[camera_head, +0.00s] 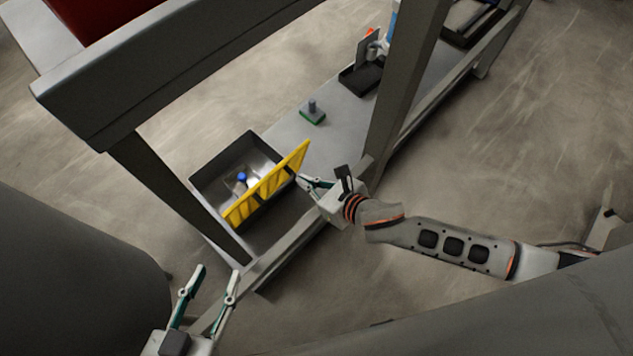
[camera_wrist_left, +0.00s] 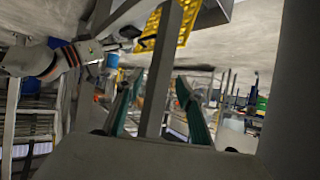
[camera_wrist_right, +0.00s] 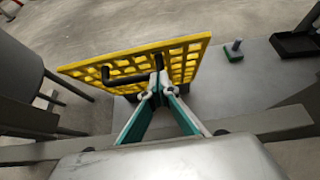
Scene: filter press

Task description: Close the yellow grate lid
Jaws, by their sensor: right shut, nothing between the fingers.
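The yellow grate lid (camera_head: 268,187) stands raised and tilted at the right side of a dark open box (camera_head: 211,182). In the right wrist view the lid (camera_wrist_right: 192,62) fills the upper middle, with a dark handle (camera_wrist_right: 128,76) on it. My right gripper (camera_head: 305,180) is shut and empty. Its fingertips (camera_wrist_right: 158,82) are at the lid's face beside the handle; I cannot tell if they touch. My left gripper (camera_head: 217,272) is open and empty, low and away from the lid. The lid also shows in the left wrist view (camera_wrist_left: 178,28).
A blue-topped item (camera_head: 242,177) lies inside the box. A grey frame beam (camera_head: 190,62) and posts (camera_head: 400,90) surround the grey bench surface (camera_head: 288,130). A green-based peg (camera_head: 312,113) and a black tray (camera_head: 360,80) stand further along it.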

